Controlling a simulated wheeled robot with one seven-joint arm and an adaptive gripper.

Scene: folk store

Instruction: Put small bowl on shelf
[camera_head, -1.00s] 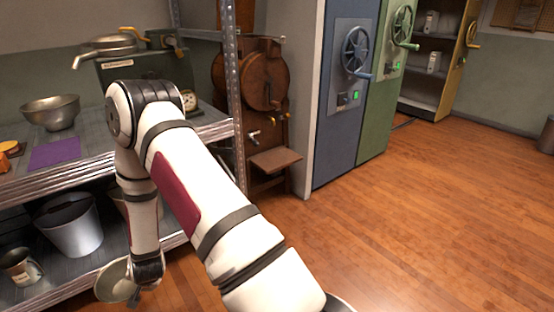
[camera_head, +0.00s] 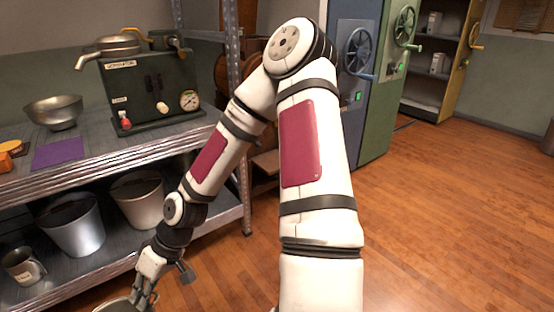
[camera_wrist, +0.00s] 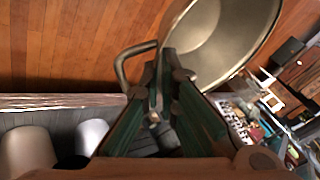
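A small metal bowl with a looped handle (camera_wrist: 225,35) fills the upper right of the wrist view. My gripper (camera_wrist: 166,72) is shut on its rim or handle side; the exact contact is partly hidden by the fingers. In the head view my gripper (camera_head: 143,298) is low at the bottom left, in front of the shelf, and only a sliver of the bowl (camera_head: 114,305) shows at the picture's edge. The metal shelf unit (camera_head: 110,163) stands at the left, with an upper board and a lower board.
The upper board carries a larger metal bowl (camera_head: 58,111), a purple cloth (camera_head: 58,152) and a dark green machine (camera_head: 150,90). Two buckets, one silver (camera_head: 75,228) and one pale (camera_head: 138,200), and a mug (camera_head: 22,267) stand below. Wooden floor (camera_head: 440,210) is open at right.

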